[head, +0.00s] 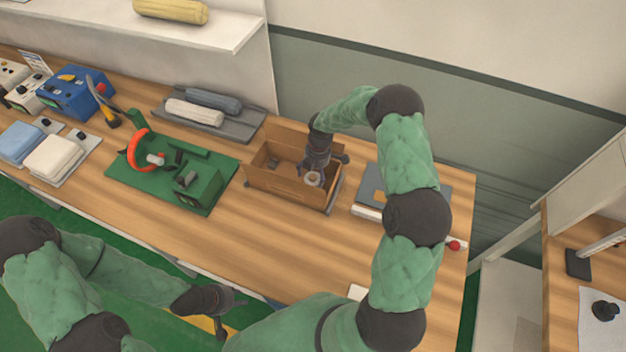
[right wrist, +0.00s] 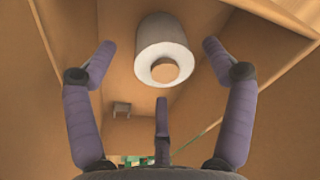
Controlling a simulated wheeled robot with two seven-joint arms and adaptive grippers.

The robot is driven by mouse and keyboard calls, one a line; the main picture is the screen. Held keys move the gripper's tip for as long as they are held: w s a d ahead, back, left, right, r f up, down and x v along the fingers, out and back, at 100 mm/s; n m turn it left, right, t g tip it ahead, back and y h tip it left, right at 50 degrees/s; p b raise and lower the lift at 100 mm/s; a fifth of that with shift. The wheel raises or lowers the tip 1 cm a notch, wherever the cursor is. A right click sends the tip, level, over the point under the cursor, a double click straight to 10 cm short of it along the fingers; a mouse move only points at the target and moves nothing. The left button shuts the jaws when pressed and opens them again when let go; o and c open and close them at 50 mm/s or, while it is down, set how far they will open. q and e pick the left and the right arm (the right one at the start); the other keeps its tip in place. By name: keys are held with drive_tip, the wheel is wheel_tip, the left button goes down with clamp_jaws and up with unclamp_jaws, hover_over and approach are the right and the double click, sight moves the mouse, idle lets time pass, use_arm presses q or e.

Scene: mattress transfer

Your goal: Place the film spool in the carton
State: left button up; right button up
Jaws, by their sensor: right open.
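The carton (head: 279,187) is an open brown cardboard box on the wooden table. The film spool (right wrist: 165,50) is a white-grey roll with a tan core. It also shows in the head view (head: 313,179), inside the carton near its right end. My right gripper (right wrist: 160,60) is open, its fingers spread around the spool with gaps on both sides. In the head view my right gripper (head: 316,165) reaches down into the carton and partly hides the spool. My left gripper (head: 220,314) is low at the front, away from the carton; its finger state is unclear.
A small grey block (right wrist: 122,109) is also inside the carton. A green mat (head: 145,183) with an orange ring and dark parts lies left of the carton. A grey tray (head: 245,128) with rolled cloths stands behind it. Grey flat items (head: 435,188) lie to the right.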

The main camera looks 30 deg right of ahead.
sight(316, 176)
drive_tip(key=r, duration=0.5)
drive_tip(key=d+r, duration=0.1)
drive_tip(key=r, duration=0.1)
drive_tip(key=shift+r, duration=0.25)
idle(0.8)
